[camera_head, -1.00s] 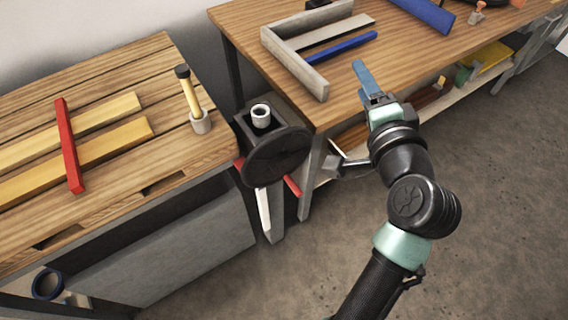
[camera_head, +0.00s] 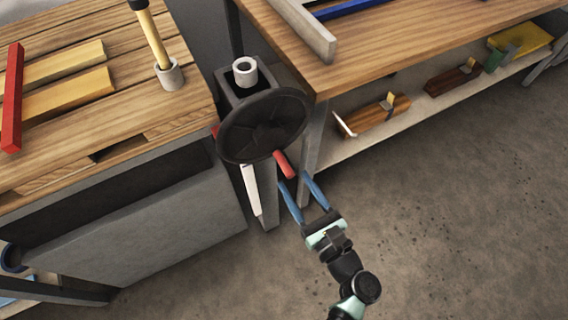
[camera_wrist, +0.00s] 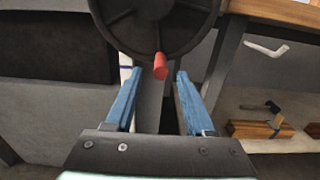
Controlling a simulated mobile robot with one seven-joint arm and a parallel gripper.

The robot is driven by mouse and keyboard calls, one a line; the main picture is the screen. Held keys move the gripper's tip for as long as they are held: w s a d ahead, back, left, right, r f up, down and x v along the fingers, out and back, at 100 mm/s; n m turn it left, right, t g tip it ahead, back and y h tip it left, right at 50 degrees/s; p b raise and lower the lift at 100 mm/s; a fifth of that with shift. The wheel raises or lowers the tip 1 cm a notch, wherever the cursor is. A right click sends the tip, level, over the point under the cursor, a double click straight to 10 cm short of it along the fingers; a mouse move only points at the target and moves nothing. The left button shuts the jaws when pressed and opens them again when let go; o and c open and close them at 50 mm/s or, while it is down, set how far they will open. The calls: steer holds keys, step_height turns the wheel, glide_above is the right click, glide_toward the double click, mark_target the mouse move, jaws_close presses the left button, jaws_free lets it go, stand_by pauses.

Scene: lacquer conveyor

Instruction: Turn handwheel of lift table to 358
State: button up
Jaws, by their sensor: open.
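The black handwheel (camera_head: 264,126) is mounted on a dark post between the two benches, and it also shows at the top of the wrist view (camera_wrist: 158,22). A red handle (camera_head: 285,164) sticks out from its lower rim; it shows in the wrist view (camera_wrist: 160,66) too. A second bit of red shows at the wheel's left edge. My gripper (camera_head: 299,180) has two blue fingers and is open. In the wrist view the red handle lies between and just beyond the fingertips (camera_wrist: 156,74); I cannot tell whether they touch it. No number scale is readable.
A wooden bench with a red bar (camera_head: 12,98), yellow strips and a mallet-like tool (camera_head: 152,36) in a grey cup stands left. Another bench (camera_head: 400,38) stands right, with wooden planes (camera_head: 374,116) on its lower shelf. The floor in front is clear.

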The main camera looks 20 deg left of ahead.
mark_target(277, 152)
steer(key=x, duration=0.6)
steer(key=shift+w+a+b, duration=0.1)
steer(key=shift+b, duration=0.3)
steer(key=shift+c, duration=0.2)
jaws_close()
stand_by(0.8)
